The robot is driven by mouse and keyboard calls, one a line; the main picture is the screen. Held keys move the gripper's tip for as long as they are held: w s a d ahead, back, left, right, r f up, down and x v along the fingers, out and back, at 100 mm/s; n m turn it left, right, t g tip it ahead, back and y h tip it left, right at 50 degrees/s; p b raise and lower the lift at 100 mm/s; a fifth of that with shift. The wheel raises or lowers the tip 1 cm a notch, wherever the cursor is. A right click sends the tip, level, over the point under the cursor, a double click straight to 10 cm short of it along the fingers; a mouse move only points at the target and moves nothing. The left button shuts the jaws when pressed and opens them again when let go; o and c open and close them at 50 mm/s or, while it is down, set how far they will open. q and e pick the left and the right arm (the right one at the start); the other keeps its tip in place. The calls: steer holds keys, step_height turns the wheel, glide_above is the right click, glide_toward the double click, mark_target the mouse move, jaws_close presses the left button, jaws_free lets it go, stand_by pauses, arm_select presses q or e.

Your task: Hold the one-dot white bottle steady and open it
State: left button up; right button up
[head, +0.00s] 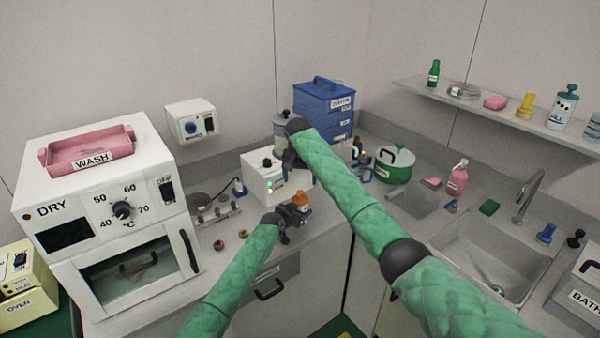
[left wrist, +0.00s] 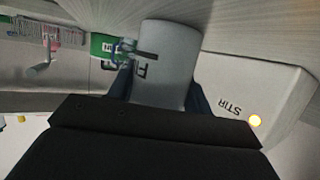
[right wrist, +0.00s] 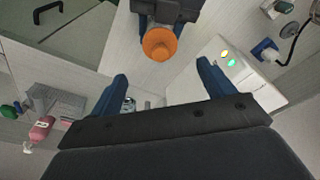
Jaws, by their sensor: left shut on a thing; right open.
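A white bottle with an orange cap (head: 302,198) is at the front edge of the worktop, in my left gripper (head: 294,212). In the left wrist view its pale body (left wrist: 168,65) appears between the dark fingers, with upside-down dark lettering. I cannot make out a dot. My left gripper is shut on the bottle. The right wrist view shows the orange cap (right wrist: 160,43) ahead of my right gripper (right wrist: 162,72), whose two blue fingers are apart and empty. In the head view my right gripper (head: 290,166) is above and behind the cap, apart from it.
The white STIR box (head: 262,180) with lit lamps stands close behind the bottle. A grey canister (head: 281,126) and blue box (head: 322,105) are at the back. A green pot (head: 393,168), pink bottle (head: 458,178) and sink (head: 490,258) are on the right. The dryer (head: 110,215) is left.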

mark_target(301, 191)
steer(key=f, duration=0.5)
steer(key=w+f, duration=0.1)
steer(key=f, duration=0.2)
steer(key=shift+w+d, duration=0.1)
steer(key=c, duration=1.2)
steer(key=shift+r, duration=0.45)
steer(key=shift+r, duration=0.65)
steer(key=shift+r, duration=2)
arm_select(q)
steer(key=o, duration=1.4)
